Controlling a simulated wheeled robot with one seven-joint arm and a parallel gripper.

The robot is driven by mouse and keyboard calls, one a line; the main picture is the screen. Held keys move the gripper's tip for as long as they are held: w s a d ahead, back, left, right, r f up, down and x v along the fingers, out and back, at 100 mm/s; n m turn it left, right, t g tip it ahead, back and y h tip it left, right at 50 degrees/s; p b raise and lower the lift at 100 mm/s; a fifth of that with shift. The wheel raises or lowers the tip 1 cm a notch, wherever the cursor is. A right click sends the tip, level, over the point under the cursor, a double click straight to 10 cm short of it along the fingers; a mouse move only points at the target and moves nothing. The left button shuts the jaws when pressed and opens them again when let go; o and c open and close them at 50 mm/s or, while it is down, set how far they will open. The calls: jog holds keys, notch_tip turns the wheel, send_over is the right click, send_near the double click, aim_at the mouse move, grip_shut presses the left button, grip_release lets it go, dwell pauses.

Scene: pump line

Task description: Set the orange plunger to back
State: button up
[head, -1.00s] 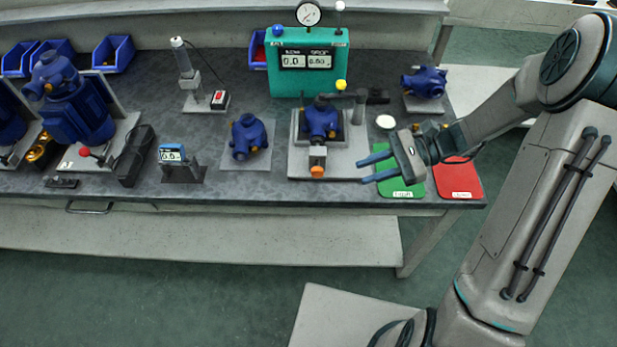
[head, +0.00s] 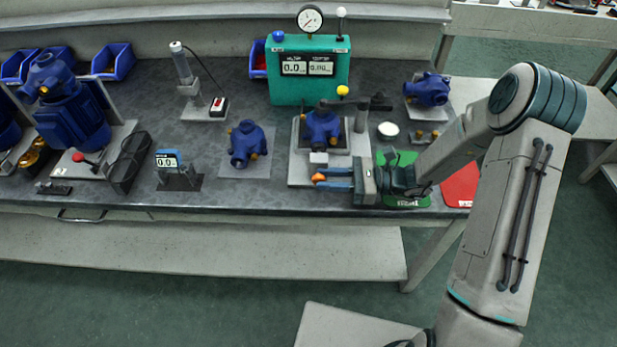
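The orange plunger (head: 318,178) sticks out at the front of a fixture that holds a blue pump body (head: 321,129) on a grey base plate (head: 300,172). My gripper (head: 317,177) reaches in from the right, low over the front of that plate. Its two blue fingers point left and look parted, with the plunger's orange end at their tips. The fingers hide part of the plunger. I cannot tell whether either finger touches it.
A green mat (head: 408,201) lies under my wrist and a red mat (head: 461,186) to its right. A dark clamp arm with a yellow ball (head: 343,91) stands above the fixture. A teal gauge box (head: 290,88) stands behind. Another blue pump body (head: 246,142) sits at left.

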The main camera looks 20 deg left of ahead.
jog(key=x, duration=0.4)
jog(key=shift+s+a, duration=0.1)
jog(key=shift+a, duration=0.3)
